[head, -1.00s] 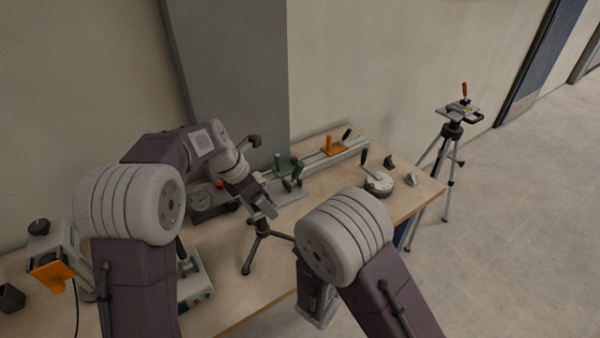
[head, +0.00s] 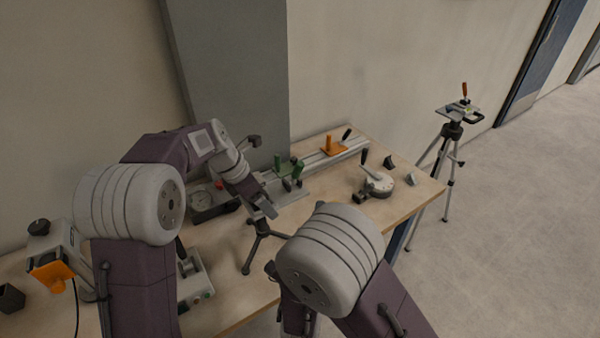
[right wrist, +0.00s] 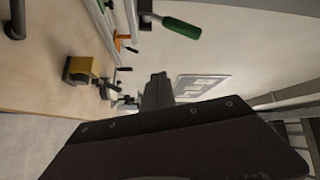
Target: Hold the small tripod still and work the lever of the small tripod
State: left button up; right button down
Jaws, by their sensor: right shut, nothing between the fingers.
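The small tripod (head: 257,240) stands on its dark spread legs on the table, in the middle of the head view. My left gripper (head: 262,204) is at its head. The fingers and the tripod's top overlap there, and I cannot tell whether the jaws are closed on it. The tripod's lever cannot be made out clearly. My right gripper (right wrist: 157,92) is shut and empty in the right wrist view. In the head view my right arm, at the table's front edge to the right of the tripod, largely hides that hand.
Behind the tripod is a rail (head: 338,156) with a green clamp (head: 289,170) and an orange block (head: 334,146). A round device (head: 378,184) sits to the right. A yellow block (right wrist: 82,68) shows in the right wrist view. A tall tripod (head: 447,165) stands beyond the table.

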aim_at(296, 173)
jog(key=w+a+r, duration=0.3)
jog(key=w, duration=0.2)
jog(key=shift+w+a, duration=0.15)
jog(key=shift+a, duration=0.1)
jog(key=shift+w, duration=0.1)
dwell(1.8)
jog(key=shift+w+a+r, duration=0.1)
jog(key=shift+w+a, duration=0.1)
